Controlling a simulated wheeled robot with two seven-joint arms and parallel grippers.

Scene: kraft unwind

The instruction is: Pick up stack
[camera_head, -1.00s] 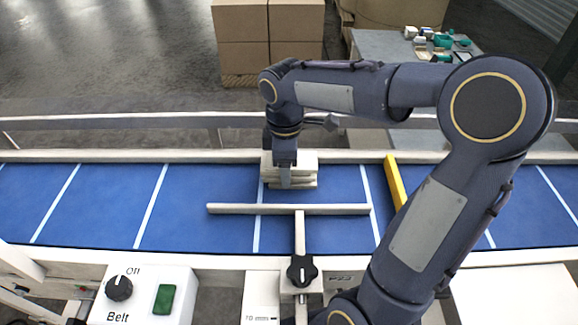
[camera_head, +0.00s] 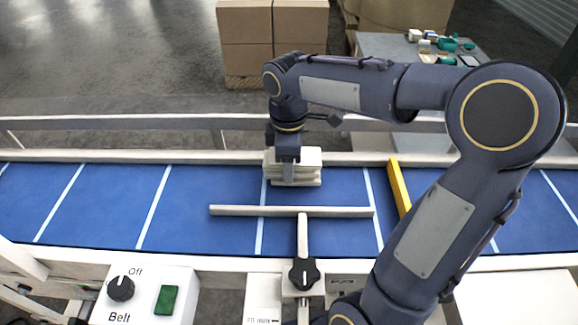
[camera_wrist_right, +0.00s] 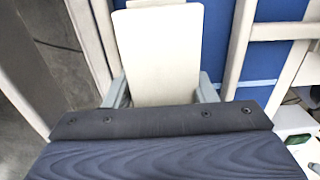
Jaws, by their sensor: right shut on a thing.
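A small stack (camera_head: 308,168) of cream-coloured flat pieces is on the blue belt, close to the far rail. It also shows in the right wrist view (camera_wrist_right: 158,55) as a pale rectangle between the two fingers. My right gripper (camera_head: 287,174) points down at the stack and is shut on it, with one finger in front of its near side. In the right wrist view the fingers (camera_wrist_right: 160,92) stand at either side of the stack. I cannot tell whether the stack is clear of the belt. My left gripper is not in view.
A pale T-shaped bar (camera_head: 240,211) lies across the belt (camera_head: 100,205) in front of the stack. A yellow bar (camera_head: 399,186) crosses the belt's far part to the right. A control box (camera_head: 140,296) stands at the near left. Cardboard boxes (camera_head: 272,40) stand behind the conveyor.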

